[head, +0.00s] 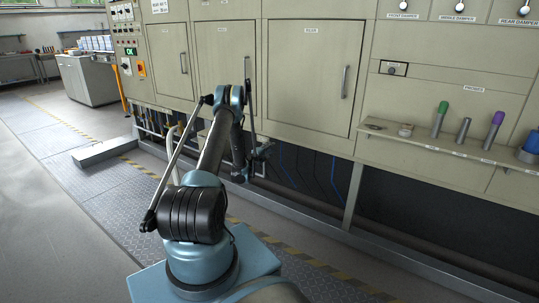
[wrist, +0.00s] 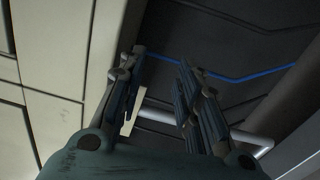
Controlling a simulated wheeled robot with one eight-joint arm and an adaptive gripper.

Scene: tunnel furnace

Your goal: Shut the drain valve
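My gripper (head: 262,153) is low in front of the cabinet's lower edge in the head view, at the dark recess below the doors. In the wrist view my gripper (wrist: 162,56) has its two fingers apart, with a gap between them. A pale grey pipe or bar (wrist: 250,136) runs behind the fingers. A small cream piece (wrist: 130,114) shows beside the left finger; I cannot tell whether it touches. I cannot make out the drain valve for certain in either view; the arm and gripper cover part of that area.
The cream furnace cabinet (head: 310,65) stands above the recess. Blue lines (head: 334,180) run along the recess's back, and one blue line (wrist: 230,77) crosses the wrist view. A shelf (head: 420,142) with colored-top items juts out at right. The floor at left (head: 50,215) is clear.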

